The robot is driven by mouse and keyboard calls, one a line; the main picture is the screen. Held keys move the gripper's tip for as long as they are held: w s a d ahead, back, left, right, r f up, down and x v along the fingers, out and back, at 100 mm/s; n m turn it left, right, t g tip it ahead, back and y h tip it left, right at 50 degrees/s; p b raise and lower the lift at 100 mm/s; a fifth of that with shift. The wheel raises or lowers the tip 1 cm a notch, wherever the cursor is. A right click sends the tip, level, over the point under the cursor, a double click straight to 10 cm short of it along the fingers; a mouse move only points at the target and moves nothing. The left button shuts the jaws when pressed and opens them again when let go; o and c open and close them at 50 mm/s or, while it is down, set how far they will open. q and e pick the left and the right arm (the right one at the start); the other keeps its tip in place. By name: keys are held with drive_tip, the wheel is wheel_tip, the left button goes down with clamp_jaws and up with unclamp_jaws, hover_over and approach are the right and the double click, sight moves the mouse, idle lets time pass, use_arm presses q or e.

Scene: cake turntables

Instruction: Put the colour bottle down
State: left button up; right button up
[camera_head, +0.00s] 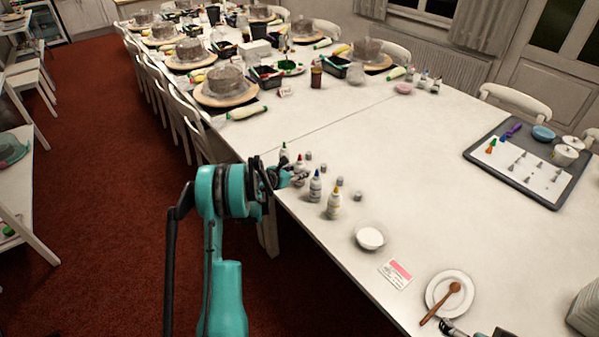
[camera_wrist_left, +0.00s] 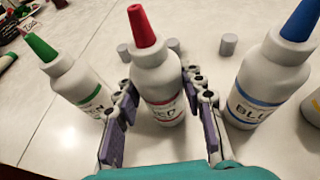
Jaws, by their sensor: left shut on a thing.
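The red-tipped colour bottle (camera_wrist_left: 155,70) stands upright between the two fingers of my left gripper (camera_wrist_left: 162,112), which is shut on it. In the head view the red bottle (camera_head: 299,165) is at the near left table edge, partly covered by the gripper (camera_head: 294,177). I cannot tell whether its base touches the table. A green-tipped bottle (camera_wrist_left: 78,82) stands left of it in the wrist view, and a blue-tipped bottle (camera_wrist_left: 268,78) stands right of it. A yellow-labelled bottle (camera_head: 334,204) stands nearer in the head view. A small part of my right gripper (camera_head: 475,331) shows at the bottom edge.
Small grey caps (camera_wrist_left: 228,44) lie behind the bottles. A white bowl (camera_head: 370,238), a pink-and-white card (camera_head: 396,273) and a plate (camera_head: 436,283) with a wooden spoon (camera_head: 441,302) lie nearer. A dark tray (camera_head: 476,156) sits at right. The table middle is clear.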

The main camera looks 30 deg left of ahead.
use_arm(q)
drive_tip(key=shift+f, duration=0.15)
drive_tip(key=o, duration=0.8)
drive_tip(key=shift+c, duration=0.2)
